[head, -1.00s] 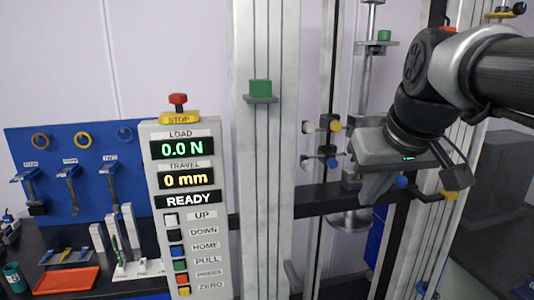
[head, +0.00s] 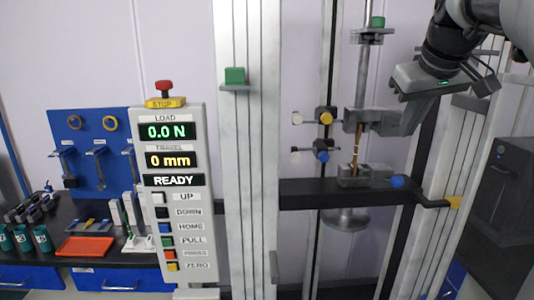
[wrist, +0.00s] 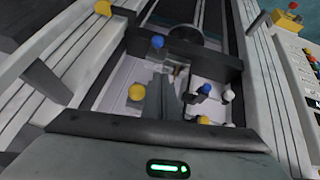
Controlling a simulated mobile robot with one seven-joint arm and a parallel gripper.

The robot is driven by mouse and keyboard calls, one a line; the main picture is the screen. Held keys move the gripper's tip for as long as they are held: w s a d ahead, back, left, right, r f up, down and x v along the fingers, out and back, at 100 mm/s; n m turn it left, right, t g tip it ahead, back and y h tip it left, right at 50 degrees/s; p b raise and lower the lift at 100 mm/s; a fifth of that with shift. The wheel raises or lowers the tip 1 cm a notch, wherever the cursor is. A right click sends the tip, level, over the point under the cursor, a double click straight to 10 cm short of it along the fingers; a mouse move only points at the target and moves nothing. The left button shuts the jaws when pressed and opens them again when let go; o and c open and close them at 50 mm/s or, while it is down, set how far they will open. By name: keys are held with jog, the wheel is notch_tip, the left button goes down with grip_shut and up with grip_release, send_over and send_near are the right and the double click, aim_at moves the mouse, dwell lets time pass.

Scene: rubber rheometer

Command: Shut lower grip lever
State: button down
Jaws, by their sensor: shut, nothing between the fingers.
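The lower grip (head: 360,178) sits on the dark crossbeam, with a blue lever knob (head: 397,181) sticking out to its right. The knob also shows in the wrist view (wrist: 157,41), beyond my fingers. A thin tan specimen (head: 356,150) stands between the lower grip and the upper grip (head: 370,121). My gripper (head: 408,127) is shut and empty, beside the upper grip on its right and above the blue knob, apart from the knob. In the wrist view a yellow knob (wrist: 137,92) lies just left of my fingers.
Blue and yellow knobs with white ends (head: 322,152) stand left of the grips. Metal columns (head: 245,150) flank the space. The control panel (head: 172,190) reads READY, 0.0 N and 0 mm. An orange tray (head: 87,247) lies on the bench at left.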

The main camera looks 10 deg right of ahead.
jog(key=shift+w+d+r, duration=0.2)
jog(key=shift+w+d, duration=0.1)
jog(key=shift+d, duration=0.25)
jog(key=shift+f, duration=0.1)
send_over(396, 181)
notch_tip(396, 181, down, 11)
jog(key=shift+a+r, duration=0.1)
jog(key=shift+r, duration=0.05)
jog(key=shift+f, duration=0.6)
jog(key=shift+s, duration=0.1)
jog(key=shift+f+b, duration=0.1)
jog(key=shift+b, duration=0.3)
